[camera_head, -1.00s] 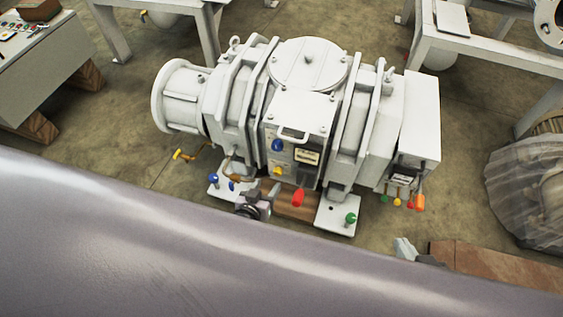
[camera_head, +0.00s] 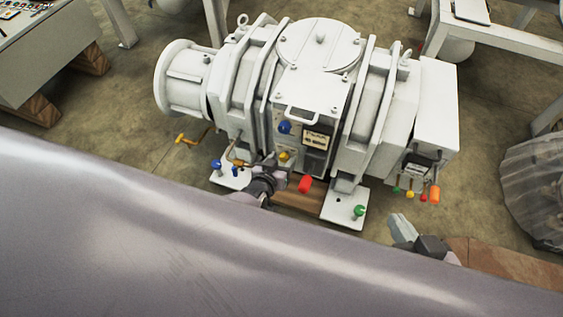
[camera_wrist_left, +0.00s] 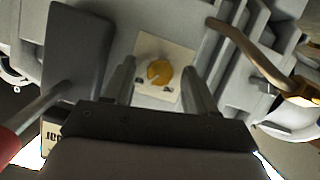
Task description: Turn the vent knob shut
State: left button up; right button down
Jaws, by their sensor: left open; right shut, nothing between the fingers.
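The yellow knob (camera_head: 284,155) sits low on the front panel of the white vacuum pump (camera_head: 310,90). In the left wrist view the knob (camera_wrist_left: 158,73) is round with a slot-like mark, on a pale square plate whose small labels I cannot read. My left gripper (camera_head: 281,172) is just below the knob in the head view. In the left wrist view its two fingers are open, one to each side of the knob, and I cannot tell whether they touch it. My right gripper (camera_head: 400,226) is shut and empty, low right of the pump.
A blue knob (camera_head: 284,127) is above the yellow one. A red handle (camera_head: 305,184) sticks out close to the right of my left gripper. A copper-coloured pipe (camera_wrist_left: 250,52) runs right of the knob in the wrist view. A green knob (camera_head: 359,210) is on the right foot.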

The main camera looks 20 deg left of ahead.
pick_arm(q)
grip_shut()
